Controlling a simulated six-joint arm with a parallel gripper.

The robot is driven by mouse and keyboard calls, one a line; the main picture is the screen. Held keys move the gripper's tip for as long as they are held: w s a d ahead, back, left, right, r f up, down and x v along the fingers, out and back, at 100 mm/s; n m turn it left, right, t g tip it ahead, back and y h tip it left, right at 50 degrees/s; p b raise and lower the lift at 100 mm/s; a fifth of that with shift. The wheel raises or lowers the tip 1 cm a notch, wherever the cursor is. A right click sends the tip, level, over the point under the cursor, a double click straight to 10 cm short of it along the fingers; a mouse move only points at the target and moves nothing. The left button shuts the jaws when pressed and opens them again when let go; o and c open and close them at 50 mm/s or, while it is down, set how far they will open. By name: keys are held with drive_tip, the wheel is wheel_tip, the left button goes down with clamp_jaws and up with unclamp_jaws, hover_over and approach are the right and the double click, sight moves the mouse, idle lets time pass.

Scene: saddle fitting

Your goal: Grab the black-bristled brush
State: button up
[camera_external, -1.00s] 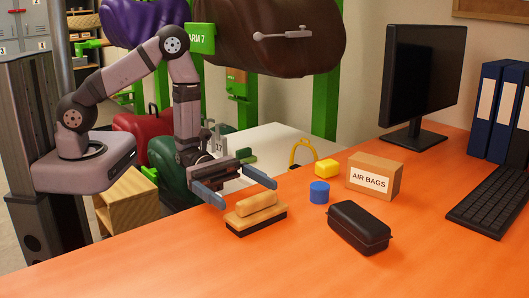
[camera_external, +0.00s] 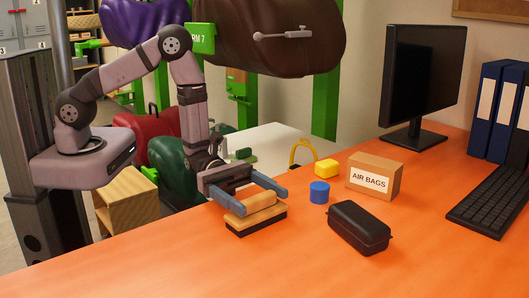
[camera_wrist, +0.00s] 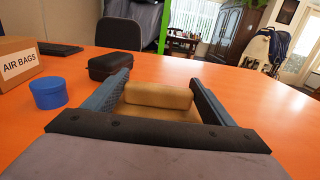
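The black-bristled brush (camera_external: 256,219) lies on the orange table, with a tan wooden block and handle above dark bristles that face down. In the wrist view its handle (camera_wrist: 158,95) sits between my two fingers, and the bristles are hidden. My gripper (camera_external: 259,200) is open around the brush handle, one finger on each side. In the wrist view my gripper (camera_wrist: 160,90) shows a gap between each finger and the handle.
A blue round container (camera_external: 319,192), a yellow block (camera_external: 326,168), a box marked AIR BAGS (camera_external: 374,177) and a black case (camera_external: 359,228) stand right of the brush. A monitor (camera_external: 425,85) and keyboard (camera_external: 492,205) are farther right. The table's front is clear.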

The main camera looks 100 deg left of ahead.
sight(256, 196)
drive_tip(key=shift+r, duration=0.25)
drive_tip(key=shift+r, duration=4.8)
